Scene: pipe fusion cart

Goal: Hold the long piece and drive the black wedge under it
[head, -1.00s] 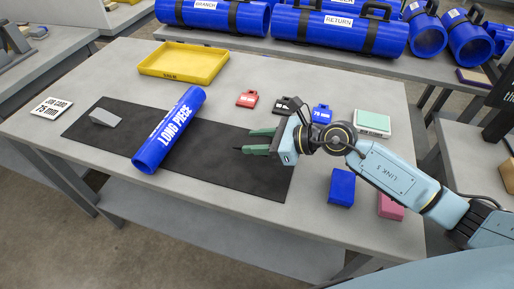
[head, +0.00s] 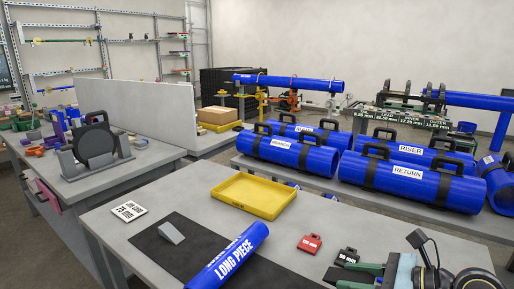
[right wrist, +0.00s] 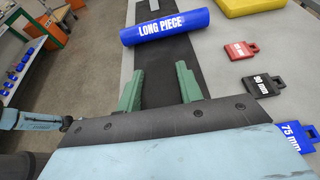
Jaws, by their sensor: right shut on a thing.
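The long piece (head: 231,258), a blue pipe with white lettering, lies across the dark mat (head: 290,266). It also shows in the right wrist view (right wrist: 168,27), beyond my right fingertips and apart from them. My right gripper (right wrist: 159,68) has its green fingers shut on the black wedge (right wrist: 158,94), which is hard to tell from the dark mat behind it. In the head view my right gripper (head: 355,277) is at the lower edge, right of the long piece. A grey wedge-shaped block (head: 171,233) sits left of the long piece. My left gripper is not in view.
A yellow tray (head: 253,210) stands behind the long piece. Red (head: 311,243), black (head: 347,257) and blue (right wrist: 296,137) tags lie right of the mat. A job card (head: 129,211) lies at the left. Large blue pipes (head: 290,154) lie on the bench behind.

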